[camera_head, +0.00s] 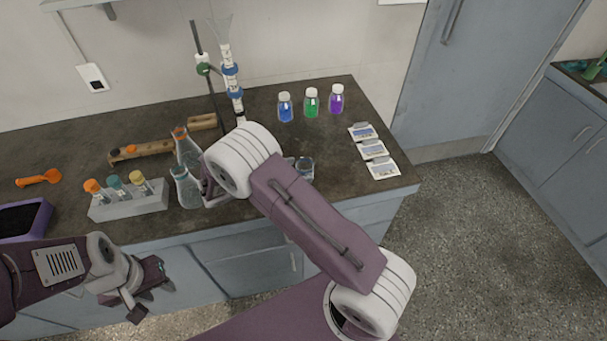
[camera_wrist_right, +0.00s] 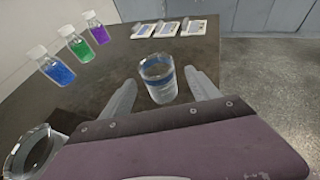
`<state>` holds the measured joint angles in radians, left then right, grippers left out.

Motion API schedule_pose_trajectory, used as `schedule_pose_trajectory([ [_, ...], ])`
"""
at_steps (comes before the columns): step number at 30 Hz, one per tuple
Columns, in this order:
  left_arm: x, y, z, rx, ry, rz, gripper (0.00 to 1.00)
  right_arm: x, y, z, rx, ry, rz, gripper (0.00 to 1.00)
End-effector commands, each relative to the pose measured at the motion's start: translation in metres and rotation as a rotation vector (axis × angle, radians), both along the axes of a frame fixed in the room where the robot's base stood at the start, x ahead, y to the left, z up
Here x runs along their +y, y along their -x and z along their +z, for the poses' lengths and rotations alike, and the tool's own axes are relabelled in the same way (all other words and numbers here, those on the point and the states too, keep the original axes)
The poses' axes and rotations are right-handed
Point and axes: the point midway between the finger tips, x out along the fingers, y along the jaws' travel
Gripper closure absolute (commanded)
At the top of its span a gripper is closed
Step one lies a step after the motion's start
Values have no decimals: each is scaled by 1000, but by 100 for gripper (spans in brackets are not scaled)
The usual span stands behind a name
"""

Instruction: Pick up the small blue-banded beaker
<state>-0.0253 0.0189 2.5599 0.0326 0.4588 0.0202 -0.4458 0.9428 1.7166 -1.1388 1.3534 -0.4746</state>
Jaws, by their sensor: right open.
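The small blue-banded beaker (camera_head: 304,168) is clear glass and stands upright on the dark bench, partly hidden behind my right arm in the head view. In the right wrist view the beaker (camera_wrist_right: 159,80) stands between the two pale fingers of my right gripper (camera_wrist_right: 165,88). The fingers are open, one on each side, with visible gaps to the glass. The head view hides these fingers behind my arm. My left gripper (camera_head: 146,291) is open and empty, in front of the bench at the lower left.
A larger glass vessel (camera_wrist_right: 28,152) stands close by at lower left in the wrist view. Blue (camera_head: 285,108), green (camera_head: 311,103) and purple (camera_head: 336,100) bottles stand behind; cards (camera_head: 374,149) lie right. Flasks (camera_head: 186,188), a tube rack (camera_head: 128,204) and a burette stand (camera_head: 207,85) are left.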

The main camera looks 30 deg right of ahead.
Motion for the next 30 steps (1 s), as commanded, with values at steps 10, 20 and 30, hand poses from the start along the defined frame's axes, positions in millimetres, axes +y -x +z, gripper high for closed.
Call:
schedule_pose_trajectory([
  [10, 0, 0, 7, 0, 0, 0, 64, -39, -5, -15, 2, -1, -6, 30],
  [20, 0, 0, 9, 0, 0, 0, 64, -68, -11, -30, 0, -2, -1, 30],
  [30, 0, 0, 9, 0, 0, 0, 64, -68, -11, -30, -1, -2, -2, 94],
])
